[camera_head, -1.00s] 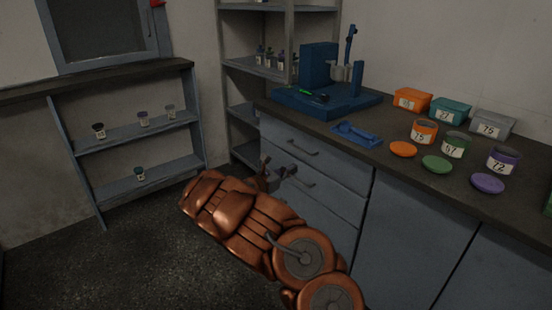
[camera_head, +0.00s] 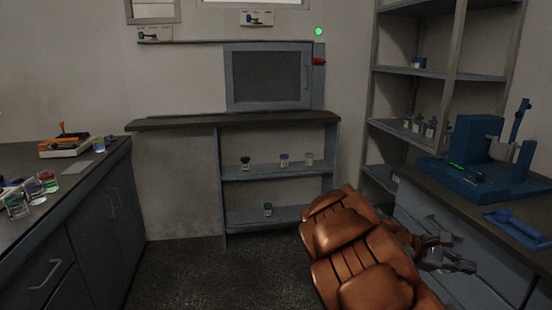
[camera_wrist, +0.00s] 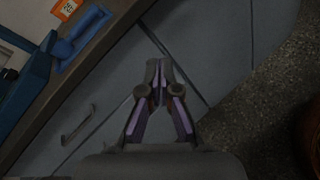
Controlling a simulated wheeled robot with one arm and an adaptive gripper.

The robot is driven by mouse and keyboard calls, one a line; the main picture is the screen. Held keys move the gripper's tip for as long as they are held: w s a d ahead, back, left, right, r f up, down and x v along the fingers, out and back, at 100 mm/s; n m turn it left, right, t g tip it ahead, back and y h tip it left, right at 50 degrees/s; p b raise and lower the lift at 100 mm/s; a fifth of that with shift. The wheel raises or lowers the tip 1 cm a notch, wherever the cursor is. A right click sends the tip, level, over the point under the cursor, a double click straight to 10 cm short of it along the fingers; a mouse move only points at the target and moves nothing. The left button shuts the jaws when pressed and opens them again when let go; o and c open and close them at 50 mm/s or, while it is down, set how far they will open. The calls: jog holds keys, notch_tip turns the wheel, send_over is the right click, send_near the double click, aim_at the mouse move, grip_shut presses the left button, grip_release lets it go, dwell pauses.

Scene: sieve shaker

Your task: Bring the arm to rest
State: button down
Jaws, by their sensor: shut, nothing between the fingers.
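My copper-coloured arm (camera_head: 365,260) reaches up from the lower right in the head view. My gripper (camera_head: 465,264) is at its end, in front of the blue-grey drawers below the right counter. In the wrist view my gripper (camera_wrist: 160,66) is shut, with its fingertips together and nothing between them. It hangs apart from the cabinet front, with floor showing at the right.
The right counter (camera_head: 530,233) holds a blue machine (camera_head: 475,150) and a blue tray (camera_head: 518,224). A low shelf unit (camera_head: 225,190) with small jars stands ahead. The left counter (camera_head: 95,180) carries jars and an orange-topped device. Dark floor (camera_head: 200,270) between is clear.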

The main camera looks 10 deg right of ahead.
jog(key=s+a+f+m+t+y, duration=0.15)
jog(key=s+a+y, duration=0.25)
jog(key=s+a, duration=0.55)
jog(key=s+a+f+m+t+y, duration=0.1)
jog(key=s+a+f+m+y, duration=0.3)
jog(key=a, duration=1.1)
jog(key=s+a+f+m+t+y, duration=0.15)
jog(key=s+a+y, duration=0.45)
jog(key=a, duration=0.6)
notch_tip(320, 180, up, 27)
jog(key=s+p, duration=0.1)
jog(key=p, duration=2.4)
jog(key=shift+s+h, duration=0.3)
jog(key=shift+s, duration=0.1)
jog(key=shift+f, duration=0.1)
